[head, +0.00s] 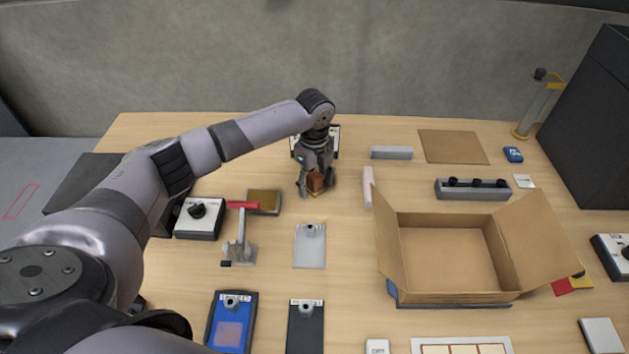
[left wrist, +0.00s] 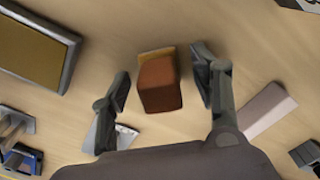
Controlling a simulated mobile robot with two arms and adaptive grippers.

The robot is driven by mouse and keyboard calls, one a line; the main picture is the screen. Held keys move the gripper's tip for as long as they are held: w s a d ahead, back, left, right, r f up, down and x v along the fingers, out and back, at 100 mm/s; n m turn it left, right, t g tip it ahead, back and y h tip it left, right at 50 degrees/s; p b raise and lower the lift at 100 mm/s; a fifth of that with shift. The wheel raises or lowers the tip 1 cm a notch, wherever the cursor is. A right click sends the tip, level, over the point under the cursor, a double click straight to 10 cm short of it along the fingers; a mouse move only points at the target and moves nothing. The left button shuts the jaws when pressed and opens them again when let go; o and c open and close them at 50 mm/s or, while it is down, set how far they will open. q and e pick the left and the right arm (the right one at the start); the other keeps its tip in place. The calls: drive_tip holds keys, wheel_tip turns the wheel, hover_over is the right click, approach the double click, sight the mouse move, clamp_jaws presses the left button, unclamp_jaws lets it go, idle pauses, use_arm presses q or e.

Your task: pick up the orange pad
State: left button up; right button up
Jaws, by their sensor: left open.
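An orange-brown block (head: 315,182), the only orange pad-like thing near my gripper, is on the wooden table. In the left wrist view the block (left wrist: 160,85) shows a darker front face and a lighter orange-tan strip along its far edge; I cannot tell whether that strip is a separate piece under it. My left gripper (head: 315,188) points down over the block. In the left wrist view its open fingers (left wrist: 160,95) stand on either side of the block, with gaps visible on both sides. My right gripper is not in view.
A pale bar (head: 367,188) lies close to the right of my left gripper. A tray with a brown-gold top (head: 263,201) and a red-handled clamp (head: 240,235) are to the left. A grey plate (head: 309,247) is in front. An open cardboard box (head: 450,258) fills the right.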

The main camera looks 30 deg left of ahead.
sight(314, 175)
use_arm(q)
drive_tip(key=shift+c, duration=0.4)
drive_tip(key=c, duration=0.7)
clamp_jaws()
drive_tip(key=shift+r, duration=0.1)
wheel_tip(314, 175, up, 20)
drive_tip(key=b, duration=0.1)
drive_tip(key=shift+b, duration=0.3)
